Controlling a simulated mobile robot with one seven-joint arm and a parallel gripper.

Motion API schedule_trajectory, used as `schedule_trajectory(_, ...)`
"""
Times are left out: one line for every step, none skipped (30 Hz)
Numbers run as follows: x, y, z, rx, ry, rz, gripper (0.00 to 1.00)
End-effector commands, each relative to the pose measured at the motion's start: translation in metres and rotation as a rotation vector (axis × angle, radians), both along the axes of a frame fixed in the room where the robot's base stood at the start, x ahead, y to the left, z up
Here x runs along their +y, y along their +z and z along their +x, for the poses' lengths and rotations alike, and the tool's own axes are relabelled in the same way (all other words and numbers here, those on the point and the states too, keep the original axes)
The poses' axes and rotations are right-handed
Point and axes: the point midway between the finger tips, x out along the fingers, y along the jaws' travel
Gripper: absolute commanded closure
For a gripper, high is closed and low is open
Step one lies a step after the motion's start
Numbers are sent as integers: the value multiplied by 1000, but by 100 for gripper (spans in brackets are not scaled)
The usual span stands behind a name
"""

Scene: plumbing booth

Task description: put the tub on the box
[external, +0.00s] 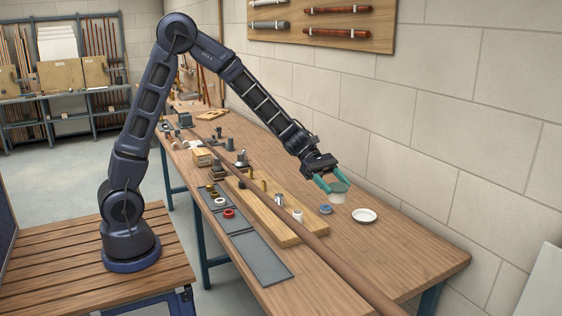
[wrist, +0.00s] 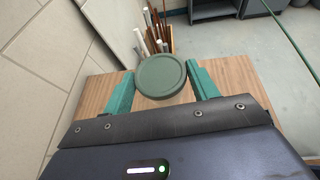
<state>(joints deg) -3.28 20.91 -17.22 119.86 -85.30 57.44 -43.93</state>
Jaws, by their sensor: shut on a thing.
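The tub (external: 338,198) is small and whitish with a grey-green lid, over the right part of the workbench. My gripper (external: 335,187) is shut on it, with a teal finger on each side. In the wrist view the round lid (wrist: 161,77) sits between the fingertips of my gripper (wrist: 162,85) and hides the tub's body. I cannot tell whether the tub touches the bench. A small tan box (external: 201,157) stands farther back on the bench's left side, well away from my gripper.
A long brown pipe (external: 270,183) runs along the bench, by a wooden block (external: 287,236) with fittings. The block wall rises behind. The bench's right end (external: 430,257) is clear.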

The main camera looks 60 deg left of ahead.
Motion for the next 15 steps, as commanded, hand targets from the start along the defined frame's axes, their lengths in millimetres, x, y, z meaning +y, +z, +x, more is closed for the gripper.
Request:
schedule_trajectory(21, 2, 15, -2, 34, -2, 66)
schedule_trajectory(32, 3, 22, -2, 50, -3, 66)
schedule_trajectory(47, 4, 31, -2, 72, -5, 66)
schedule_trajectory(58, 5, 37, -2, 89, -6, 66)
schedule_trajectory(70, 5, 44, -2, 105, -6, 66)
schedule_trajectory(86, 7, 52, -3, 128, -7, 66)
schedule_trajectory(97, 8, 58, -3, 144, -7, 66)
schedule_trajectory(110, 8, 63, -3, 160, -8, 66)
schedule_trajectory(125, 9, 70, -4, 183, -8, 66)
schedule_trajectory(137, 10, 75, -5, 198, -9, 66)
schedule_trajectory(150, 11, 80, -5, 215, -10, 66)
schedule_trajectory(166, 13, 86, -6, 237, -11, 66)
schedule_trajectory(179, 14, 90, -6, 253, -11, 66)
schedule_trajectory(191, 14, 94, -6, 269, -12, 66)
schedule_trajectory(208, 15, 99, -5, 291, -12, 66)
